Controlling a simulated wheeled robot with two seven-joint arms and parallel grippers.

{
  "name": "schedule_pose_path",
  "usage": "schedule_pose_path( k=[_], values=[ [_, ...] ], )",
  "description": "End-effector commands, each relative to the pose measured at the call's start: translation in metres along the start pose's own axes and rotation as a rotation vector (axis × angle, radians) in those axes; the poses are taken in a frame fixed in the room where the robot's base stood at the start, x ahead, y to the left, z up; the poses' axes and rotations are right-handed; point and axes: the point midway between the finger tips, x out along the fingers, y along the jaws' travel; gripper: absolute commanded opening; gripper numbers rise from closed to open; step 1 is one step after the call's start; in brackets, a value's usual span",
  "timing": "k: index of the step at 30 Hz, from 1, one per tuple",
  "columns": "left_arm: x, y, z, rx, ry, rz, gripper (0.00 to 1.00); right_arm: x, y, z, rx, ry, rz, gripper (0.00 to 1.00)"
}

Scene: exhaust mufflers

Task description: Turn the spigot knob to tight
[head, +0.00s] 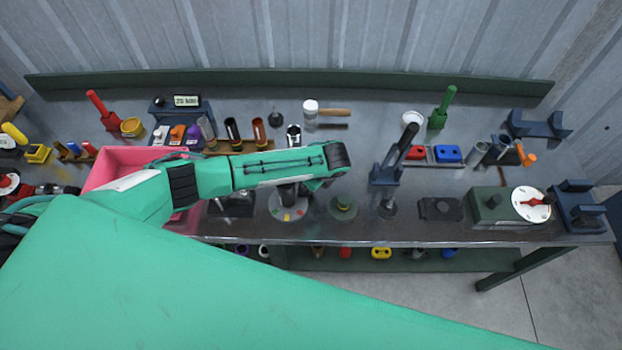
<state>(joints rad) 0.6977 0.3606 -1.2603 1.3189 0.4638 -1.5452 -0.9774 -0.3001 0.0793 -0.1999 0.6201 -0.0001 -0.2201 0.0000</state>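A round dial plate (290,207) with red, yellow and green marks lies near the front edge of the bench, partly under my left arm. A dark upright part stands at its middle; I cannot tell whether that is the spigot knob or part of my gripper. A white dial with a red pointer knob (533,202) sits on a green box at the right. No label reading tight is legible. My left arm reaches in from the left, and its dark wrist (338,158) is just above and right of the coloured plate. Its fingertips are hidden or unclear. My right gripper is out of view.
A silver cylinder (293,135) stands behind my arm. A pink bin (120,160) is at the left. A blue stand with a black lever (388,172) and small round fixtures (343,207) stand to the right. A green rail (280,79) runs along the back.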

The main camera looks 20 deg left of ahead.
Motion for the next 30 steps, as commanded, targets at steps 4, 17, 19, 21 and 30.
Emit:
schedule_pose_path(
  k=[4, 17, 19, 21, 30],
  values=[
    [-0.0010, -0.0007, 0.0003, 0.012, 0.000, -0.007, 0.10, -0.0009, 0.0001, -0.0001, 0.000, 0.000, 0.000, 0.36],
    [-0.0008, -0.0007, 0.0003, 0.012, 0.000, -0.007, 0.48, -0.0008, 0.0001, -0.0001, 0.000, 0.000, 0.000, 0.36],
    [-0.0007, -0.0006, 0.0002, 0.012, 0.000, -0.007, 0.54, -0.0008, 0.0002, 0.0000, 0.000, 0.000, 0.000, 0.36],
    [-0.0005, -0.0004, 0.0001, 0.012, 0.000, -0.007, 0.54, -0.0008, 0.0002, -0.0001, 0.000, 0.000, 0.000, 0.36],
    [-0.0060, -0.0009, -0.0007, 0.012, 0.002, -0.008, 0.54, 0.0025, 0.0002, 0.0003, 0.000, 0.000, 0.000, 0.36]
  ],
)
